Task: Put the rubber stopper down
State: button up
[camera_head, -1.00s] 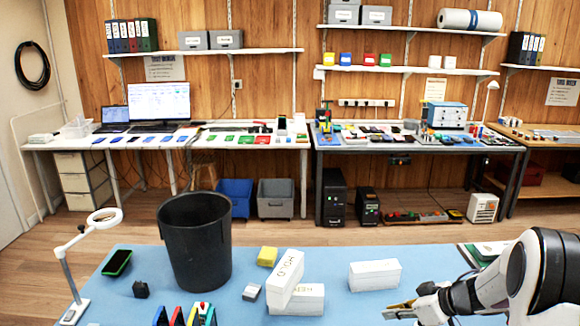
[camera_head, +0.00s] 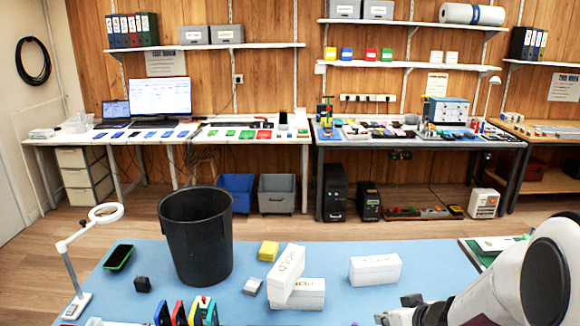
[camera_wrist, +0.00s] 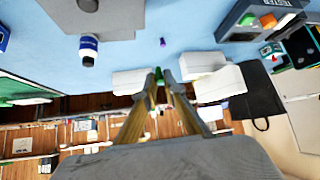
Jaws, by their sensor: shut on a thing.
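My gripper (camera_wrist: 160,76) is shut, with its two long fingers close together at the tips in the wrist view. A small green piece, seemingly the rubber stopper (camera_wrist: 159,73), shows between the fingertips; most of it is hidden. It is held above the blue mat (camera_wrist: 185,25). In the head view my gripper is at the bottom edge, right of the white boxes, partly cut off, and the stopper cannot be made out there. A small purple item (camera_wrist: 162,42) lies on the mat beyond the fingertips in the wrist view.
Two stacked white boxes (camera_head: 287,275) and a single white box (camera_head: 375,270) stand on the mat. Bare mat lies between the white boxes.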

jog(key=s+a+r, duration=0.2)
jog(key=a+r, duration=0.2)
jog(key=a, duration=0.1)
jog(key=shift+r, duration=0.15)
dwell(0.3)
jog(key=shift+s+a, duration=0.1)
jog(key=shift+s, duration=0.05)
dwell(0.4)
jog(key=w+a+f+n+g+y, duration=0.2)
jog(key=w+a+f+n, duration=0.3)
jog(key=w, duration=0.6)
jog(key=shift+a+f+y, duration=0.55)
jog(key=shift+f+y, duration=0.25)
jog(key=shift+f, duration=0.35)
